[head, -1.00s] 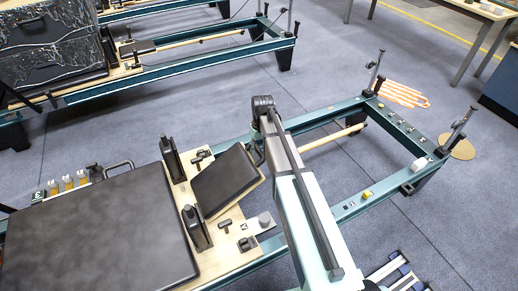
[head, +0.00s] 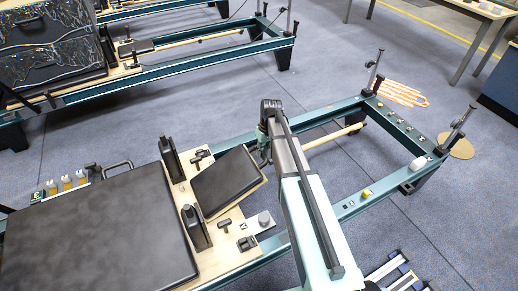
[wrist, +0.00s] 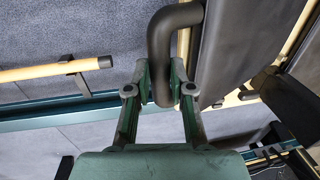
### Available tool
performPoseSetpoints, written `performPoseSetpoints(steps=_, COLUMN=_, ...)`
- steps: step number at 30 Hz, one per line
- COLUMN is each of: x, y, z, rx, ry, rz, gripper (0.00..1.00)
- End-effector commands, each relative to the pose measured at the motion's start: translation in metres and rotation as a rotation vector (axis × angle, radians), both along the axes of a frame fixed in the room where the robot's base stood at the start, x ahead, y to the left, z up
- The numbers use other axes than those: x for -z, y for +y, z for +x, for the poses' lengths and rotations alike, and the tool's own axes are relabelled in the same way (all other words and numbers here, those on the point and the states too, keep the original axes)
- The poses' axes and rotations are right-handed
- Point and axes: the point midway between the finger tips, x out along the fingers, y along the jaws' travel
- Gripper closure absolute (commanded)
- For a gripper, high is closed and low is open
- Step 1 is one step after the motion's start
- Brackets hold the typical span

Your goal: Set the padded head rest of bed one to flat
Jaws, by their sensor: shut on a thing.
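The padded head rest (head: 228,179) is a black panel with a pale wooden edge, at the end of the near bed's carriage. It is tilted, with the side towards my arm raised. It shows in the wrist view (wrist: 235,40) at upper right. A bent black handle (wrist: 160,40) stands out from its edge. My gripper (wrist: 163,80) is shut on this handle, a finger on each side. In the head view my gripper (head: 264,146) is partly hidden behind my arm. What supports the head rest underneath is hidden.
Two black shoulder blocks (head: 171,158) (head: 195,227) flank the head rest on the carriage. The near bed's teal frame (head: 400,130) runs to the right, with a wooden bar (head: 335,137) inside it. Another bed (head: 190,70) stands behind. Grey floor lies between them.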

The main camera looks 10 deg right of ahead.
Motion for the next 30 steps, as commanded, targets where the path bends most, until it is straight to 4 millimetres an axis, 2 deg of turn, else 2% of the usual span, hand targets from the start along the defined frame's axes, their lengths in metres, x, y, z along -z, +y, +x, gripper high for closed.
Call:
performPoseSetpoints(steps=1, x=0.013, y=-0.007, z=0.003, rx=0.003, ry=0.01, rz=0.027, gripper=1.0)
performPoseSetpoints(steps=7, x=0.061, y=-0.029, z=0.009, rx=0.004, ry=0.04, rz=0.163, gripper=1.0)
performPoseSetpoints(steps=15, x=0.119, y=-0.044, z=0.011, rx=0.0, ry=0.07, rz=0.306, gripper=1.0)
performPoseSetpoints(steps=21, x=0.144, y=-0.048, z=0.012, rx=0.0, ry=0.068, rz=0.301, gripper=1.0)
performPoseSetpoints(steps=30, x=0.155, y=-0.05, z=0.011, rx=0.0, ry=0.067, rz=0.297, gripper=1.0)
